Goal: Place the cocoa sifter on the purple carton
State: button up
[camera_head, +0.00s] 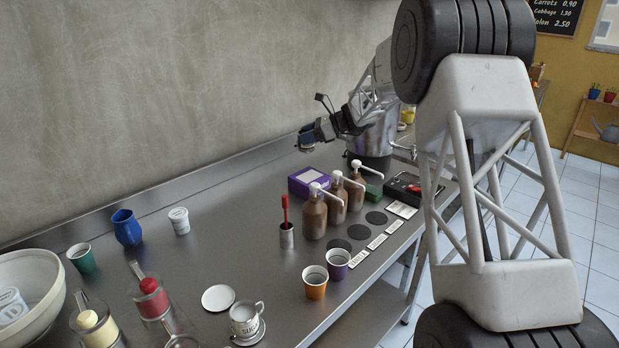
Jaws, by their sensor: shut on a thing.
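The purple carton (298,187) lies on the steel counter near the wall, behind the brown pump bottles, with a pale label on its top. My gripper (309,139) is in the air above and beyond the carton, at the end of my outstretched arm. It is shut on a small dark blue and grey thing (306,130), which I take to be the cocoa sifter. It is too small here to make out its shape. There is a clear gap between the held thing and the carton.
Several brown pump bottles (313,216) stand just in front of the carton.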

aim_at(307, 149)
dwell(0.3)
jog(key=shift+f, duration=2.5)
jog(key=shift+f, duration=0.1)
jog(key=shift+f, duration=2.4)
jog(key=shift+f, duration=0.2)
jog(key=o, duration=1)
jog(key=shift+r, duration=0.2)
jog(key=v, duration=1.2)
jog(key=shift+f, duration=0.1)
jog(key=shift+s, duration=0.1)
